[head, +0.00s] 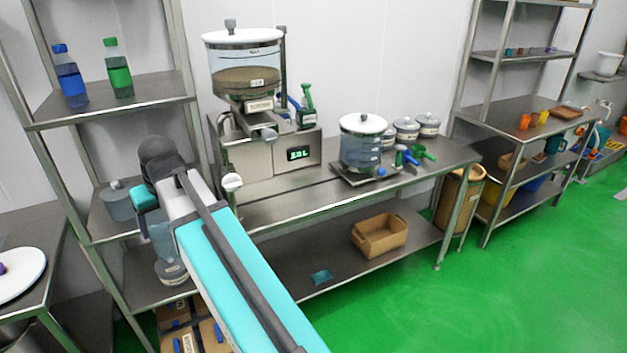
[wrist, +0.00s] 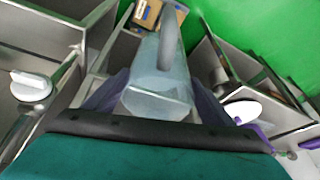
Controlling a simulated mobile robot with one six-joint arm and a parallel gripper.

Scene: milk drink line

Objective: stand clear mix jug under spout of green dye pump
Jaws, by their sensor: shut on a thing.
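In the wrist view, a clear, pale mix jug (wrist: 155,92) with a grey handle sits between the purple fingers of my gripper (wrist: 158,104), which is shut on it. No liquid can be made out in the jug. In the head view, my arm reaches to the left shelf rack, and its dark and teal end hides the fingers. A small green pump-like fitting (head: 307,106) stands beside a blue one, right of the hopper machine (head: 245,75). Its spout is too small to make out.
A green bottle (head: 118,70) and a blue bottle (head: 70,78) stand on the upper left shelf. A lidded clear jar (head: 362,142), canisters and scoops occupy the bench's right part. The bench front (head: 290,208) is bare.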

